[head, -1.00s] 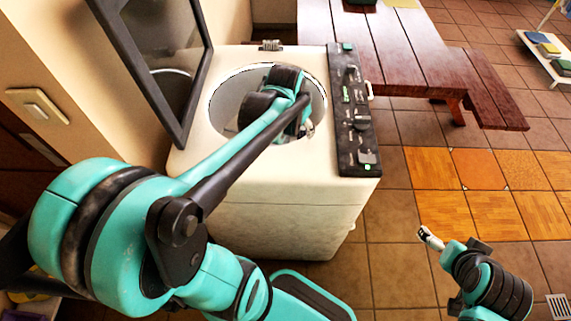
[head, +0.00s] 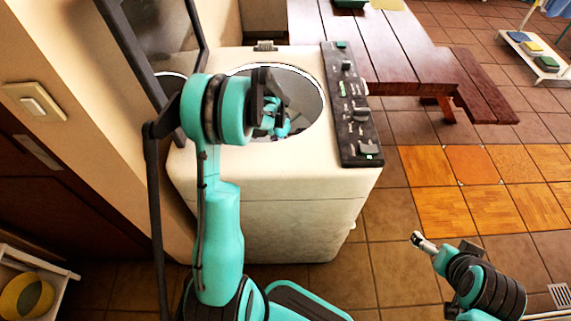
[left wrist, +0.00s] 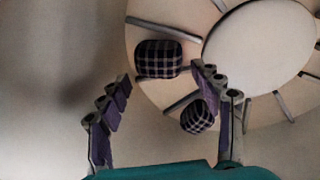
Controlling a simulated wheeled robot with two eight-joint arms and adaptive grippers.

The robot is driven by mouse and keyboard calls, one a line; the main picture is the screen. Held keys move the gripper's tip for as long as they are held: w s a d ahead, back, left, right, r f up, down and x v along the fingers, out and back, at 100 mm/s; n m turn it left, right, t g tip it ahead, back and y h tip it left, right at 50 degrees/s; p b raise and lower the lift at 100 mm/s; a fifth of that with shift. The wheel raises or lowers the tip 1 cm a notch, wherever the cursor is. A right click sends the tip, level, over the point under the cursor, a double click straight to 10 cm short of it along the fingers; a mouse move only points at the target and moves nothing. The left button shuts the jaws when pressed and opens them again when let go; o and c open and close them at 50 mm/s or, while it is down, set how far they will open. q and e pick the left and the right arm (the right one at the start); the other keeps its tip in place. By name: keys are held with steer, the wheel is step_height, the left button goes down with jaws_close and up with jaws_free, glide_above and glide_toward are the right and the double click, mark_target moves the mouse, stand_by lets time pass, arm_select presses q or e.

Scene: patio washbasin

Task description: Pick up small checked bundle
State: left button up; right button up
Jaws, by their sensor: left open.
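Two dark checked bundles lie in the washer drum in the left wrist view. One bundle (left wrist: 158,58) looks larger and rests on the pale ribbed disc at the drum bottom. The other bundle (left wrist: 196,117) looks smaller and is partly covered by the right finger of my left gripper. My left gripper (left wrist: 160,73) is open and empty, with its fingers spread above the disc and the larger bundle seen beyond the gap. In the head view my left arm dips into the washer opening, and the bundles are hidden. My right gripper (head: 424,243) hangs over the floor; its jaws are too small to judge.
The white washer (head: 290,205) has its dark lid (head: 150,35) raised at the left and a control panel (head: 355,110) along the right of its opening. The drum wall (left wrist: 50,70) surrounds my left gripper. A wooden table (head: 390,50) stands behind.

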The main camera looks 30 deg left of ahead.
arm_select(q)
steer(key=f, duration=0.1)
steer(key=f+b, duration=0.1)
steer(key=f, duration=0.1)
steer(key=f+b, duration=0.1)
steer(key=f, duration=0.1)
steer(key=shift+d, duration=0.4)
steer(key=shift+r, duration=0.1)
steer(key=shift+c, duration=0.3)
steer(key=c, duration=0.9)
steer(key=shift+r, duration=0.1)
